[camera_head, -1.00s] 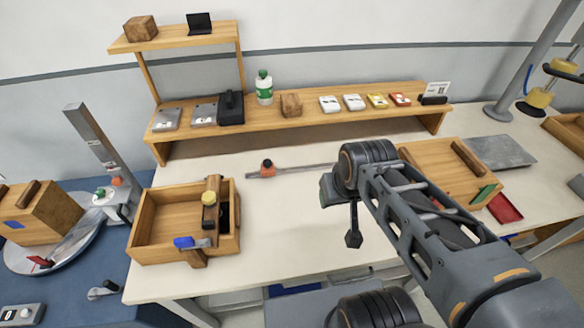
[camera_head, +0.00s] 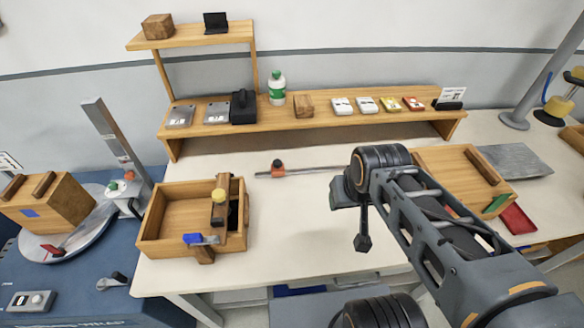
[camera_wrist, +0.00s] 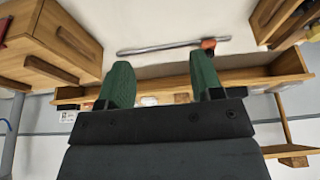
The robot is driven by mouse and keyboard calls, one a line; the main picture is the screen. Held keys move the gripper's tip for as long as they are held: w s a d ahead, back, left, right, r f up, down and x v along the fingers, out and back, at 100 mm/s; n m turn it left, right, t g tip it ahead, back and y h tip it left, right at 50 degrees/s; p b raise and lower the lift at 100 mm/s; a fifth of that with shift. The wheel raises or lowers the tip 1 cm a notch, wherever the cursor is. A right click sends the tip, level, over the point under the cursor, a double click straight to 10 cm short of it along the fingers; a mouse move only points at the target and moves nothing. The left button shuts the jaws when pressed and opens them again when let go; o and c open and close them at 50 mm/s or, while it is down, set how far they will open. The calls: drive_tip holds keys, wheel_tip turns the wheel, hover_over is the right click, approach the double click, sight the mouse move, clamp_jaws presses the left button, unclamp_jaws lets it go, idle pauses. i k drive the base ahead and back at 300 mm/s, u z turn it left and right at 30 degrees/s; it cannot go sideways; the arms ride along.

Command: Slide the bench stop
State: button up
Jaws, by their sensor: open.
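The bench stop appears as a small orange-red slider with a dark knob (camera_head: 278,167) near the left end of a thin grey rail (camera_head: 320,171) on the white bench top. In the wrist view the orange slider (camera_wrist: 208,45) sits near the right end of the rail (camera_wrist: 155,49). My gripper (camera_wrist: 160,72) shows two green fingers, spread apart with nothing between them. The rail and slider lie beyond the fingertips, apart from them. In the head view my arm covers the rail's right end, and the fingers cannot be made out.
A wooden box with a yellow knob and blue handle (camera_head: 168,249) stands left of the rail. A wooden shelf (camera_head: 330,118) with small items runs behind. A wooden case (camera_head: 440,165) and red tray (camera_head: 517,219) are at right. Bench top in front of the rail is clear.

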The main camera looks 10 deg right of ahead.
sight(276, 173)
drive_tip(key=k, duration=1.2)
drive_tip(key=u, duration=0.7)
drive_tip(key=i, duration=1.3)
drive_tip(key=z, duration=0.3)
